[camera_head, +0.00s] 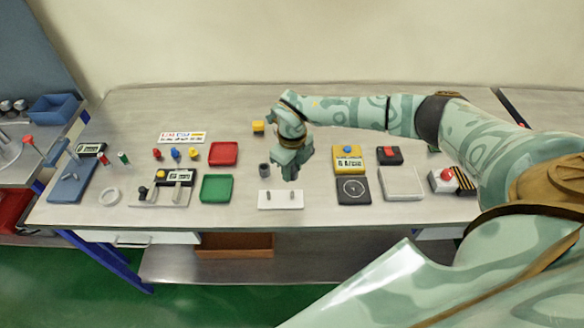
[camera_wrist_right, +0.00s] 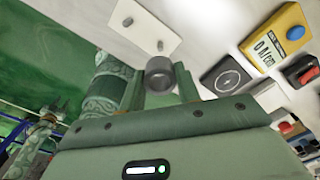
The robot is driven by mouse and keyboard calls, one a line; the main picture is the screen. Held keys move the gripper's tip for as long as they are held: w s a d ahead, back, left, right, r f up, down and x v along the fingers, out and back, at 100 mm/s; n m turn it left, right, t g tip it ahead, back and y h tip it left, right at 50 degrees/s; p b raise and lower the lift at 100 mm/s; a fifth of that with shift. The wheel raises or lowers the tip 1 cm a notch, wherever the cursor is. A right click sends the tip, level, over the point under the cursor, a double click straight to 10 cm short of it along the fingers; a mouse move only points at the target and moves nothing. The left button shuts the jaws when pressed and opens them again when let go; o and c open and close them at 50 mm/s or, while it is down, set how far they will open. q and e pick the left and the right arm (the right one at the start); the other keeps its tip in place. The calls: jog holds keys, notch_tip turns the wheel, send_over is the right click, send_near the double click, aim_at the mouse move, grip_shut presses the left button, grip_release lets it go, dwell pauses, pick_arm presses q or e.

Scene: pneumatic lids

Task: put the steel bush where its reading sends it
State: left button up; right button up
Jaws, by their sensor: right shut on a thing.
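My right gripper (camera_head: 288,172) hangs over the middle of the table, fingers down, behind a white plate with two pegs (camera_head: 281,206). In the right wrist view it is shut on the steel bush (camera_wrist_right: 158,75), a dark grey cylinder with a lighter round face. The fingers hide this bush in the head view. The two-peg plate (camera_wrist_right: 160,42) lies beyond the bush in the wrist view. A green-patterned limb with small prongs, apparently my left gripper (camera_wrist_right: 50,114), shows low at the left there, too small to tell its jaws.
Red (camera_head: 223,160) and green (camera_head: 217,195) trays lie further left, near a fixture with a display (camera_head: 180,173). Right are a yellow box (camera_head: 348,151), a black dial pad (camera_head: 347,198) and a pale square block (camera_head: 401,187).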

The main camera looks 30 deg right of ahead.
jog(key=shift+r, duration=0.1)
jog(key=shift+f, duration=0.2)
jog(key=b, duration=0.3)
send_over(293, 192)
notch_tip(293, 192, down, 5)
jog(key=shift+w+f, duration=0.1)
jog(key=shift+w, duration=0.05)
jog(key=shift+f+b, duration=0.3)
jog(key=shift+f, duration=0.2)
jog(key=shift+p, duration=0.35)
dwell(0.5)
jog(key=shift+f+b, duration=1.55)
jog(key=shift+f, duration=0.75)
dwell(1.0)
